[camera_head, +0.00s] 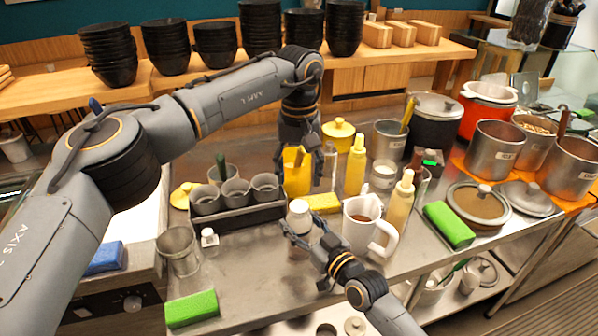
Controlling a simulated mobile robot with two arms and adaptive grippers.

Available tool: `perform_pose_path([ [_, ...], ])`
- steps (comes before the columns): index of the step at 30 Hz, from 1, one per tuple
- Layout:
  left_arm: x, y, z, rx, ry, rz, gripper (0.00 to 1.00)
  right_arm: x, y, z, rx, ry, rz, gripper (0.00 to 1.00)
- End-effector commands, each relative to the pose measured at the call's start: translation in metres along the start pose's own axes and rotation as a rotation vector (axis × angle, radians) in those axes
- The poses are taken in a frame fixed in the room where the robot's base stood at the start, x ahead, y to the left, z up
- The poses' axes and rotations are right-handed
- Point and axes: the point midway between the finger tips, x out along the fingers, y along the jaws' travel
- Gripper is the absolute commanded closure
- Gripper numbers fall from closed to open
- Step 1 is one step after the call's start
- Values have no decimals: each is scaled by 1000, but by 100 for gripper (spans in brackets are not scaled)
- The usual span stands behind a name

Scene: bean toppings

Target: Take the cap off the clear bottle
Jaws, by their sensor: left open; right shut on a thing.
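The clear bottle (299,225) stands upright at the middle of the steel counter, mostly hidden by my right gripper. Its white cap (299,208) faces up and is on the bottle. My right gripper (301,229) is shut around the bottle just below the cap, coming from the lower right. My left gripper (308,180) is open and points down, a little above and behind the cap, with nothing between its fingers. It overlaps a yellow container (297,172) behind it in the picture.
A white mug (362,222) of brown liquid and a yellow squeeze bottle (400,203) stand close right. A rack of grey cups (236,215) is left. A yellow sponge (322,203) lies behind. A green sponge (191,308) lies front left; the counter between is fairly clear.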

Motion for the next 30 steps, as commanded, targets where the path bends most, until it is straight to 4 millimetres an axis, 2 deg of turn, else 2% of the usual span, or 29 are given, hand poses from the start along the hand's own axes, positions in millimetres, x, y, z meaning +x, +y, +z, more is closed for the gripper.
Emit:
perform_pose_path([
  [5,16,-1,0,19,-2,-2,42,0,0,1,0,-3,0,100],
  [12,54,0,0,16,-2,-1,42,0,0,1,0,-3,0,100],
  [16,70,0,0,15,-1,0,42,0,0,1,0,-3,0,100],
  [21,78,0,0,15,0,0,42,0,0,1,0,-3,0,100],
  [29,80,0,0,15,0,0,42,0,0,1,0,-3,0,100],
  [30,80,0,0,15,0,0,50,0,0,1,0,-3,0,100],
])
